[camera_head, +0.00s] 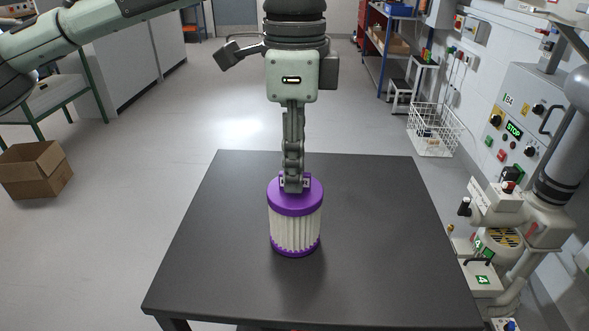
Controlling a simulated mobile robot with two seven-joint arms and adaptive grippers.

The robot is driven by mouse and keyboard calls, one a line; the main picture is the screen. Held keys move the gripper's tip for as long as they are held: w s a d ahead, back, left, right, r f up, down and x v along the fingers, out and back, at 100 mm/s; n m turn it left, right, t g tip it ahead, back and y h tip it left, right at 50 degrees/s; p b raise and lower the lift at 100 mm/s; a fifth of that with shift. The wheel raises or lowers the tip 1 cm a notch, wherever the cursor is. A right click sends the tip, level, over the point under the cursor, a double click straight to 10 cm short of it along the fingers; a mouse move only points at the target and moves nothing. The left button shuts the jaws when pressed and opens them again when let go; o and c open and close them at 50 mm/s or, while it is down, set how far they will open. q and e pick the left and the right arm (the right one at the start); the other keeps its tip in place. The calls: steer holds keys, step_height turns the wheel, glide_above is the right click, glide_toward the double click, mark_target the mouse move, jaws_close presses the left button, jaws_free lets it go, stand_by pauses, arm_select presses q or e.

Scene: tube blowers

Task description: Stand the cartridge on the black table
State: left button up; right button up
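The cartridge (295,228) is a white pleated cylinder with a purple top cap and a purple bottom ring. It is upright at the middle of the black table (376,230). Its bottom ring is at or very near the tabletop, and I cannot tell whether there is a small gap. My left gripper (294,184) points straight down from above, with its fingers shut at the middle of the top cap, on a small grip part there. The near finger hides the far one. My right gripper is not in view.
Several machine parts and a control panel (515,129) stand along the right wall, close to the table's right edge. A cardboard box (35,170) lies on the floor at left. A white wire basket (434,128) stands behind the table. The tabletop around the cartridge is clear.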

arm_select(q)
step_height(320, 180, up, 11)
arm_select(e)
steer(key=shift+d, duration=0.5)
arm_select(q)
steer(key=shift+s+f, duration=0.15)
steer(key=shift+f, duration=0.05)
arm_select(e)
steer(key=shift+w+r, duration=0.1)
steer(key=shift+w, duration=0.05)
